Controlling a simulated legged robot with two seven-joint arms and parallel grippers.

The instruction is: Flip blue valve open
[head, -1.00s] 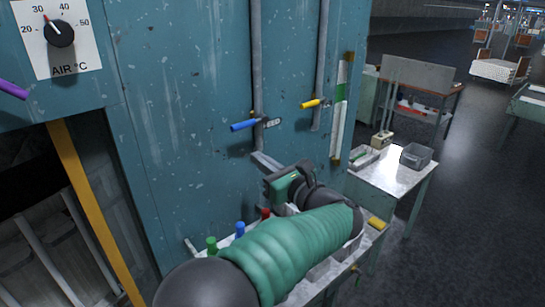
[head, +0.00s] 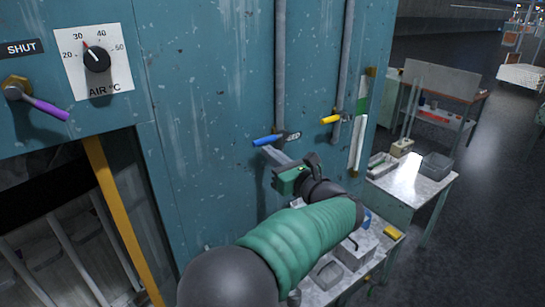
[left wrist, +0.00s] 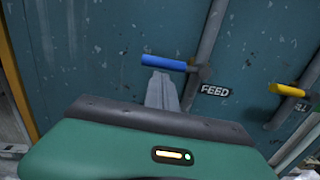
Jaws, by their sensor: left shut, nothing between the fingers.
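The blue valve (head: 267,140) has a lever that sticks out to the left of a grey vertical pipe on the teal panel, close to level. It also shows at the top of the left wrist view (left wrist: 165,63), beside a label reading FEED (left wrist: 215,90). My left gripper (head: 268,150) is shut and empty. Its fingertips are just below the blue lever in the head view, and in the left wrist view the fingers (left wrist: 160,88) point up at its underside. I cannot tell whether they touch it. My right gripper is not in view.
A yellow valve lever (head: 330,120) is on a second pipe to the right. A purple lever (head: 45,105) under a SHUT sign and an air temperature dial (head: 97,59) are at upper left. A low bench (head: 385,243) with bins stands below my left arm.

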